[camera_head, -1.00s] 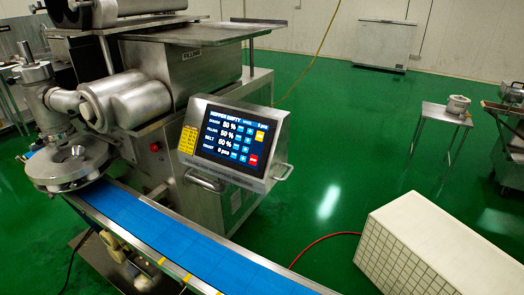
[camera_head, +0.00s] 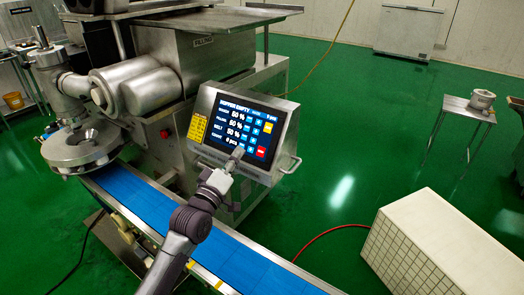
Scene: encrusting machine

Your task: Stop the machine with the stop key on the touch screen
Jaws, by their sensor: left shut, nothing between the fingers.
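The touch screen (camera_head: 247,130) is on a metal panel at the front of the machine (camera_head: 175,85). It is lit and shows "hopper empty", several rows of values and small blue keys. A red key (camera_head: 262,152) is at its lower right, and a yellow key (camera_head: 268,127) sits above it. My left gripper (camera_head: 238,153) is shut and empty. Its tips overlap the lower part of the screen, a little left of the red key. I cannot tell whether they touch the glass. My right gripper is not in view.
A blue conveyor belt (camera_head: 135,196) runs below the screen, under my left arm. A metal handle (camera_head: 291,165) sticks out right of the panel. A white tiled block (camera_head: 432,235) stands at lower right, and a small table (camera_head: 462,108) behind it.

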